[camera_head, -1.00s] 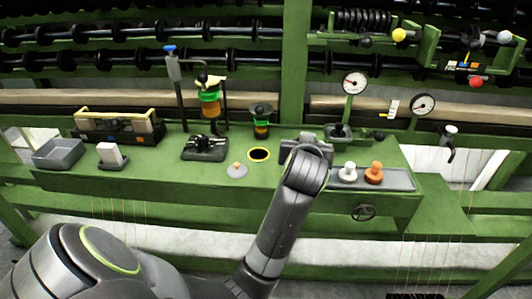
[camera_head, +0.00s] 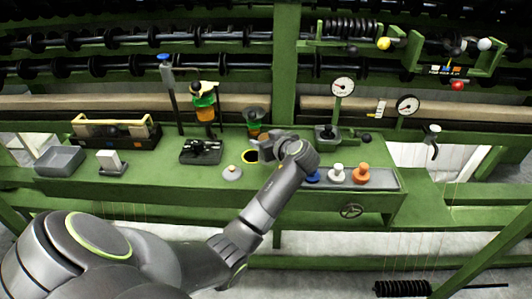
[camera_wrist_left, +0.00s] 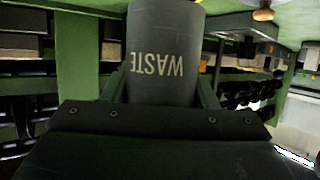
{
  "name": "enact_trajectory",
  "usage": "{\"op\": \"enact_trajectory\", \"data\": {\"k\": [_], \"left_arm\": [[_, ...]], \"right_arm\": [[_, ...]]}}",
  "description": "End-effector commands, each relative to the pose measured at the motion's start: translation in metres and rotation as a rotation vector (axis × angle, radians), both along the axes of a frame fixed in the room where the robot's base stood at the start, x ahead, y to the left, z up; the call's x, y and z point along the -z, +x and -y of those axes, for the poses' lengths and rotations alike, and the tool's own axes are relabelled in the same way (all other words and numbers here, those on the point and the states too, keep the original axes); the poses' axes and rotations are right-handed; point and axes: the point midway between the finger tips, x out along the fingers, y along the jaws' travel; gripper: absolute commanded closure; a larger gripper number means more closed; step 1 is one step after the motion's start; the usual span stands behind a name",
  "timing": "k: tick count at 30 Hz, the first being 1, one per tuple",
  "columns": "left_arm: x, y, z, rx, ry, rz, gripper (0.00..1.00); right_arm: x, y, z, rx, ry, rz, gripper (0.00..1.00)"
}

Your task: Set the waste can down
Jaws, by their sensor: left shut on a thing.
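The waste can (camera_wrist_left: 165,45) is a dark grey cylinder marked WASTE, with the lettering upside down in the left wrist view. It sits between the fingers of my left gripper (camera_wrist_left: 165,95), which is shut on it. My right gripper is out of view.
To the right, a tray (camera_head: 385,179) holds blue, white and orange knobs. A black fixture (camera_head: 201,151) is further left. Some bench front is clear.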

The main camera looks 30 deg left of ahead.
Motion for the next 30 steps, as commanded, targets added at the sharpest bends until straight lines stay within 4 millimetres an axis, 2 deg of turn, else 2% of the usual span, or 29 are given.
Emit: {"op": "enact_trajectory", "data": {"k": [4, 11, 21, 22, 27, 30], "left_arm": [[0.010, 0.000, 0.000, 0.001, 0.002, 0.000, 0.86], [0.039, 0.000, 0.000, 0.001, 0.001, 0.000, 0.86], [0.044, 0.000, 0.000, 0.002, 0.002, 0.003, 0.86], [0.045, 0.000, 0.000, 0.002, 0.001, 0.001, 0.46], [0.044, 0.000, 0.000, 0.002, 0.000, 0.001, 0.25], [0.043, 0.000, 0.000, 0.002, 0.000, 0.001, 0.25]], "right_arm": [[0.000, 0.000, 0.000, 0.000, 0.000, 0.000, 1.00], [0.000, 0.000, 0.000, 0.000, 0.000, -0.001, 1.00], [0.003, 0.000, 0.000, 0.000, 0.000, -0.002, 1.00], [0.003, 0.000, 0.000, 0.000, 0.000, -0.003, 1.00], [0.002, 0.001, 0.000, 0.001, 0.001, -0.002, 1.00], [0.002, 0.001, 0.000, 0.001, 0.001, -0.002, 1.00]]}}
